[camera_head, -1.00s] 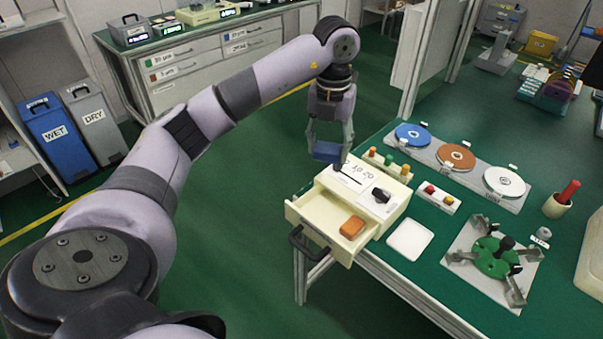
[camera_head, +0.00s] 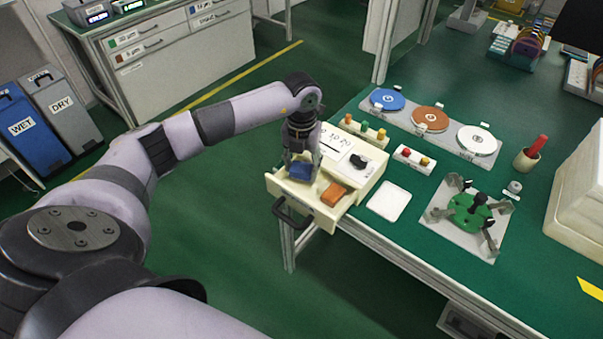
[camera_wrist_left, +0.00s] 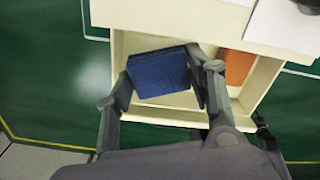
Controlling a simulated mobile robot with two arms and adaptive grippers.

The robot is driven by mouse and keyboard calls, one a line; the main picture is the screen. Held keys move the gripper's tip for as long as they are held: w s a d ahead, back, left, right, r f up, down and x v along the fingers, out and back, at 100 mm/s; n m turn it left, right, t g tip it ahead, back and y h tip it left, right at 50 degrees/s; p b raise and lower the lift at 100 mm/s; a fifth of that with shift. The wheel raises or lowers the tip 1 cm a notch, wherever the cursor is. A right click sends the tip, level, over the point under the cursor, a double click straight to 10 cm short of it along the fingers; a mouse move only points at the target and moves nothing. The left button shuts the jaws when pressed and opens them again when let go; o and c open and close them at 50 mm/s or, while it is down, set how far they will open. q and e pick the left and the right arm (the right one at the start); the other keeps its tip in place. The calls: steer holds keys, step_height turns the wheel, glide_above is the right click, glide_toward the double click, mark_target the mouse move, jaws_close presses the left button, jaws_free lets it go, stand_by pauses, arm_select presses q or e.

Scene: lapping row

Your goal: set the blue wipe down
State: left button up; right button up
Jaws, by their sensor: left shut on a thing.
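The blue wipe (camera_head: 299,170) is a small folded block between the fingers of my left gripper (camera_head: 299,172). It also shows in the left wrist view (camera_wrist_left: 158,74), with a finger on each side. My left gripper is shut on it, over the left part of an open cream drawer (camera_head: 322,216). I cannot tell whether the wipe touches the drawer floor. An orange block (camera_head: 334,194) lies in the right part of the drawer; it shows partly in the left wrist view (camera_wrist_left: 237,67). My right gripper is not in view.
The drawer's cream unit (camera_head: 372,157) stands at the bench edge, with a dark knob on top. A white tray (camera_head: 389,201) lies to its right, then a green fixture (camera_head: 468,212) with metal arms. Several coloured discs (camera_head: 431,119) sit behind. WET and DRY bins (camera_head: 62,104) stand left.

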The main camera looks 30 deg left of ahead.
mark_target(301, 168)
arm_select(q)
step_height(301, 168, down, 4)
steer(key=shift+r, duration=0.2)
steer(key=shift+f, duration=0.1)
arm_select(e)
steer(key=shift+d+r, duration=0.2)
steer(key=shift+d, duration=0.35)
arm_select(q)
steer(key=shift+f, duration=0.1)
steer(key=o, duration=0.6)
steer(key=shift+o, duration=0.2)
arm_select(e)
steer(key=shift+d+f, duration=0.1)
